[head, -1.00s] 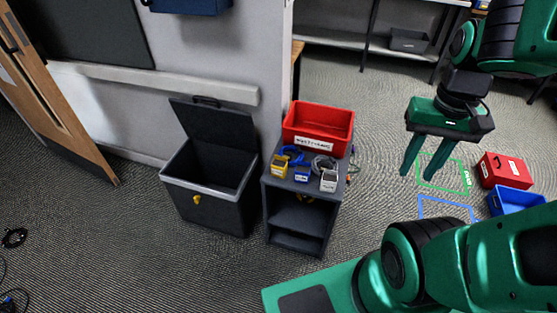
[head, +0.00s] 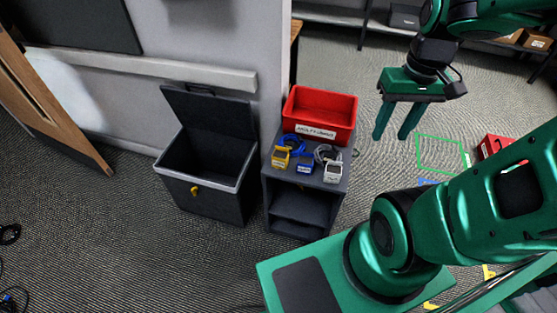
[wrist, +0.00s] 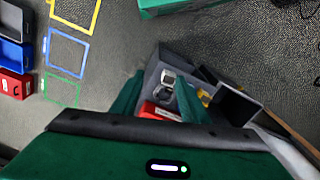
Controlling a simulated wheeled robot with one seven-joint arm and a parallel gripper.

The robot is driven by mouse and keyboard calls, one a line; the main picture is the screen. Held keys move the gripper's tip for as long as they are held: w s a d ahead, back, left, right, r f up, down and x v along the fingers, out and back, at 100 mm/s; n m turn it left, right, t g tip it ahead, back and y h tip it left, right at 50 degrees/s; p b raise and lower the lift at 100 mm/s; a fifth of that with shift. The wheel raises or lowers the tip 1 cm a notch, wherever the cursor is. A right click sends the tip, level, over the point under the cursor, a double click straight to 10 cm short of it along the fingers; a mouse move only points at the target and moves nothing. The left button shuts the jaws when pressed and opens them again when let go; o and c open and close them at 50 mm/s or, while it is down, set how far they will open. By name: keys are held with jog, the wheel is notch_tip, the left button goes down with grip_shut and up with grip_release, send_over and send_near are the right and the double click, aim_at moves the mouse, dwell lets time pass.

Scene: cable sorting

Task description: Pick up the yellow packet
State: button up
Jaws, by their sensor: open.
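The yellow packet (head: 281,158) lies at the left front of the top of a dark grey cabinet (head: 270,190). Beside it on the same top are a blue packet (head: 305,163) and a white-grey packet (head: 333,171). My gripper (head: 394,136) is open and empty, pointing down, to the right of the cabinet and apart from the packets. In the wrist view my fingers reach toward the cabinet; a small yellow patch (wrist: 205,97) shows beyond one finger, and the white-grey packet (wrist: 168,77) shows between them.
A red labelled bin (head: 320,112) stands at the back of the cabinet top, behind the packets. An open dark bin (head: 208,165) with a raised lid stands on the floor to the left. Coloured floor outlines (head: 440,153) and a red box (head: 490,146) are at the right.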

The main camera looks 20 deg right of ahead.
jog(key=w+a+f+n+t+y, duration=0.1)
jog(key=w+a+f+n, duration=0.1)
jog(key=w+f+n, duration=0.4)
jog(key=w+a+f+n, duration=0.1)
jog(key=w+a+f, duration=0.2)
jog(key=w, duration=0.5)
jog(key=n+t+y, duration=0.1)
jog(key=n+y, duration=0.1)
jog(key=n, duration=0.5)
send_near(281, 154)
jog(key=shift+x, duration=5.2)
jog(key=shift+r, duration=0.1)
jog(key=c, duration=0.8)
